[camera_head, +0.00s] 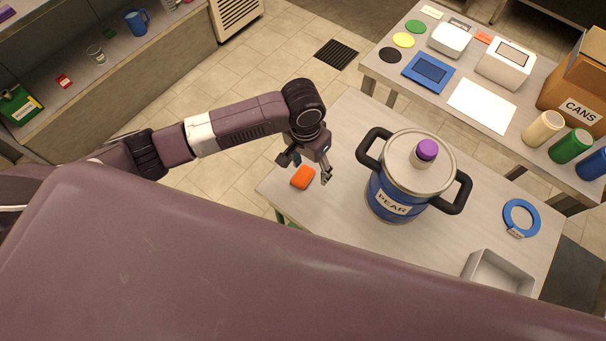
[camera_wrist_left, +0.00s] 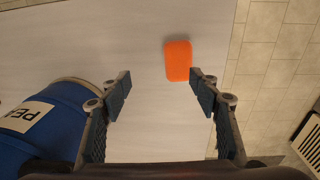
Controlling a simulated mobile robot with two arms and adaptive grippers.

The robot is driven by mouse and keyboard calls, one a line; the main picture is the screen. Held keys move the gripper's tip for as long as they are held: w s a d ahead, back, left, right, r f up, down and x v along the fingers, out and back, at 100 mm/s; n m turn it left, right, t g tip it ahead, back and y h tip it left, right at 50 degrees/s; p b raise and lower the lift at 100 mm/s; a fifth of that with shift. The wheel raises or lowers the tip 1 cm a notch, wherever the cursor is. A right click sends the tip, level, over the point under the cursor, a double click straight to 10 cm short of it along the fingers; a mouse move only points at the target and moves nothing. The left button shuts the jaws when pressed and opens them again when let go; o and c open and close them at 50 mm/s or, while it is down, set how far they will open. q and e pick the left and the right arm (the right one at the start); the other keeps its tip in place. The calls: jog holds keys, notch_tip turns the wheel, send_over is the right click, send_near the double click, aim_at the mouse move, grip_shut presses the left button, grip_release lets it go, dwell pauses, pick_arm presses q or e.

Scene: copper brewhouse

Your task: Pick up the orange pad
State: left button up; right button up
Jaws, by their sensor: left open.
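The orange pad (camera_head: 303,176) lies flat on the near table, close to its left edge. It also shows in the left wrist view (camera_wrist_left: 178,60), ahead of the fingertips and nearer the right-hand finger. My left gripper (camera_head: 311,172) is open and empty above the table beside the pad. In the left wrist view its two fingers (camera_wrist_left: 160,88) are spread wide with bare tabletop between them. My right gripper is in neither view.
A blue pot (camera_head: 385,200) labelled PEAR, with black handles and a purple-knobbed lid, stands right of the gripper. A blue ring (camera_head: 508,216) and a grey tray (camera_head: 475,268) are farther right. A second table (camera_head: 385,72) with cards and canisters stands behind.

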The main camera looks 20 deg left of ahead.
aim_at(303, 175)
pick_arm(q)
jog(key=a, duration=0.1)
jog(key=w+a, duration=0.1)
jog(key=shift+w+a+r+n+y, duration=0.3)
jog(key=shift+a+r+y, duration=0.1)
jog(key=shift+a+f, duration=0.15)
jog(key=shift+a, duration=0.05)
jog(key=f, duration=0.2)
jog(key=f+p, duration=0.1)
jog(key=f, duration=0.3)
jog(key=shift+s+d+f+p, duration=0.15)
jog(key=shift+s+d+p, duration=0.1)
jog(key=shift+d+p, duration=0.1)
jog(key=shift+f, duration=0.55)
jog(key=c, duration=1.3)
jog(key=shift+r, duration=0.15)
